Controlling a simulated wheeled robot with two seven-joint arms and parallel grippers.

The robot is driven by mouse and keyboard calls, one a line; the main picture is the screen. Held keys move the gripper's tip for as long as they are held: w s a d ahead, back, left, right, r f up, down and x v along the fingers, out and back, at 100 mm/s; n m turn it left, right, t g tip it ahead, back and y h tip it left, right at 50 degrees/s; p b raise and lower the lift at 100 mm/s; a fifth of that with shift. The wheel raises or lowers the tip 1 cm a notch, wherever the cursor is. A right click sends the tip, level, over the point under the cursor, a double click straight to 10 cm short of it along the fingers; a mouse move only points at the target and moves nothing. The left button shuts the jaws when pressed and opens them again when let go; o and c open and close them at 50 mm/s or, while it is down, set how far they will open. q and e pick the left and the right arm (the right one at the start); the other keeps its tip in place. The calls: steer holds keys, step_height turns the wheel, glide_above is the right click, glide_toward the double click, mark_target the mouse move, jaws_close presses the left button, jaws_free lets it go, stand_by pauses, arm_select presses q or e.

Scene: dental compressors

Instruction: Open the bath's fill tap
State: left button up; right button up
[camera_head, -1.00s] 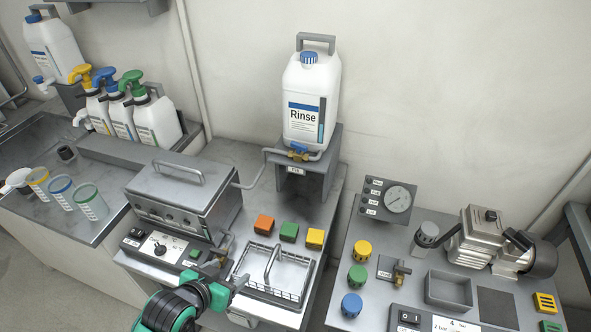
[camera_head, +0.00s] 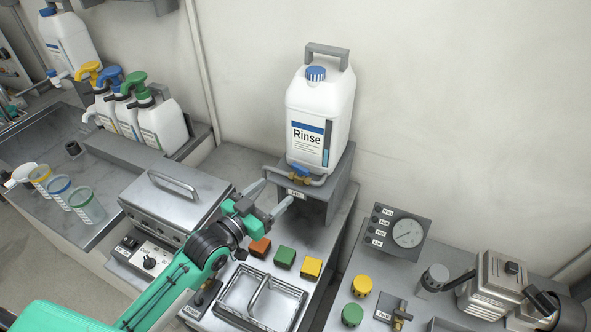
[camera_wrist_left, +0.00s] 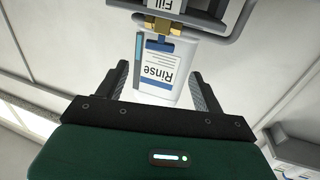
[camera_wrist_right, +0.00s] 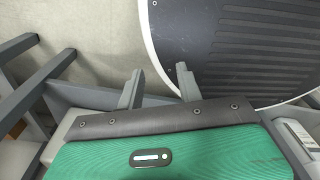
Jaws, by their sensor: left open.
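The fill tap (camera_head: 300,170) is a brass valve with a blue handle at the foot of the white Rinse jug (camera_head: 318,118), above a "Fill" label. In the left wrist view the brass tap (camera_wrist_left: 165,25) shows ahead of the fingers. A pipe runs from it to the steel bath (camera_head: 160,208), whose lid is down. My left gripper (camera_head: 273,198) is open and empty, a little below and left of the tap, apart from it. It also shows in the left wrist view (camera_wrist_left: 160,72). My right gripper (camera_wrist_right: 158,84) is open and empty, away from the tap.
The jug stands on a grey stand (camera_head: 335,190). Orange, green (camera_head: 285,257) and yellow blocks and a wire basket (camera_head: 285,295) lie below my left gripper. Pump bottles (camera_head: 160,125) stand at left. A gauge panel (camera_head: 400,231) and compressor (camera_head: 492,285) are at right.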

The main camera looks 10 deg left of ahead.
mark_target(299, 170)
arm_select(q)
steer(key=p+x, duration=0.2)
steer(key=x, duration=0.6)
steer(key=shift+w+d, duration=0.2)
steer(key=shift+w, duration=0.15)
steer(key=shift+w+d, duration=0.1)
steer(key=shift+w, duration=0.05)
steer(key=c, duration=1)
steer(key=shift+d+r+n+t+y+p, duration=0.25)
steer(key=shift+n+y+p, duration=0.2)
steer(key=shift+p, duration=0.4)
steer(key=shift+n+t+y+p, duration=0.35)
steer(key=shift+n+y+p, duration=0.55)
steer(key=shift+y, duration=0.75)
arm_select(e)
step_height(299, 170, up, 6)
steer(key=w+d, duration=0.1)
steer(key=w, duration=0.1)
steer(key=shift+w+d, duration=0.15)
steer(key=shift+d, duration=0.15)
arm_select(q)
steer(key=shift+o, duration=0.2)
steer(key=shift+f, duration=0.15)
steer(key=shift+c, duration=0.2)
